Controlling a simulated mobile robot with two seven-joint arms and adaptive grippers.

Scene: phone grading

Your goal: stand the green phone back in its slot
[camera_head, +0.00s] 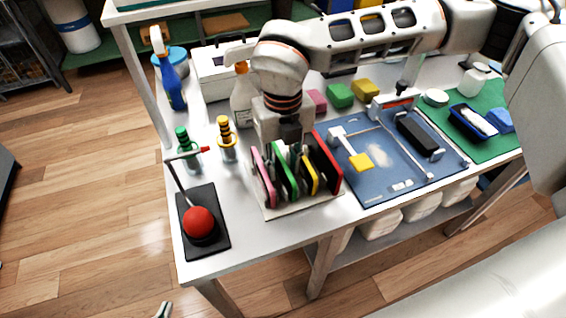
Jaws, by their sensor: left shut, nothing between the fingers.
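The green phone (287,180) stands on edge in the phone rack (300,208), between the pink phone (264,180) and the yellow phone (310,178). A red phone (328,165) stands at the right end. My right gripper (291,150) reaches down over the rack, at the top of the green and yellow phones. Its fingertips are partly lost among the phones, so I cannot tell whether it grips the green phone. Only the tip of my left gripper (164,309) shows at the bottom edge, shut and empty, low and away from the table.
A red ball-shaped button (200,222) on a black base sits front left. Bottles (187,152) stand behind it. A blue mat (375,190) with a black block (417,136) and a yellow pad (361,162) lies right of the rack. A green mat (482,150) is further right.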

